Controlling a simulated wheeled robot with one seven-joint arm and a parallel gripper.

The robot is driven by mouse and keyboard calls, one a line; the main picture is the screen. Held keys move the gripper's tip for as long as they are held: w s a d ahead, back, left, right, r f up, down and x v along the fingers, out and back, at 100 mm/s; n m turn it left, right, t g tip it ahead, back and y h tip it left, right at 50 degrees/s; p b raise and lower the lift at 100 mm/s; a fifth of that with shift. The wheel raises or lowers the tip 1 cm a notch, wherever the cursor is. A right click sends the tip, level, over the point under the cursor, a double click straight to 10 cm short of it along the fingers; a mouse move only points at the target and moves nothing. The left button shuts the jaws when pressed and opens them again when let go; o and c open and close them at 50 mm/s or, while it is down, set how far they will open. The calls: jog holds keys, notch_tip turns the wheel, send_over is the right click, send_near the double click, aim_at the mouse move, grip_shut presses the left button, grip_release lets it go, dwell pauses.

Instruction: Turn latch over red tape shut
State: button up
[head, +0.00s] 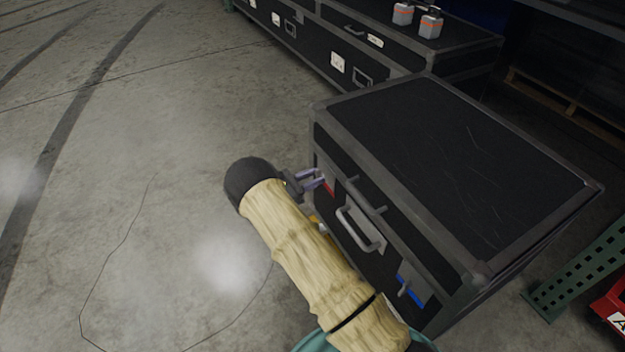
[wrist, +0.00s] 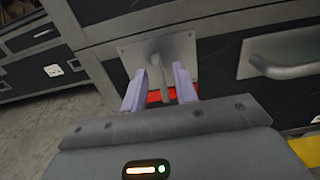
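The black case (head: 450,160) with grey metal edging stands in front of me. Red tape (head: 329,187) marks its front near the left end; it also shows in the wrist view (wrist: 158,96). Just above the tape in the wrist view, a grey latch (wrist: 157,66) sits on a metal plate (wrist: 187,50), its lever hanging roughly downward. My gripper (wrist: 159,88) is open, its two pale purple fingers on either side of the lever with gaps visible. In the head view my gripper (head: 311,179) is at the case front and hides the latch.
A grey carry handle (head: 358,230) sits right of the latch. Another latch (head: 403,289) lies by blue tape (head: 411,291). Yellow tape (head: 313,219) shows below my gripper. A longer black case (head: 385,70) stands behind with bottles (head: 431,24) on it. Floor at left is clear.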

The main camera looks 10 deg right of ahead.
grip_shut()
jog(key=shift+m, duration=0.4)
jog(key=m+p, duration=0.1)
jog(key=m, duration=0.4)
jog(key=m+p, duration=0.1)
jog(key=m, duration=0.5)
jog(key=m+p, duration=0.1)
jog(key=m, duration=0.5)
jog(key=shift+s+f, duration=0.3)
jog(key=shift+f, duration=0.05)
dwell(0.3)
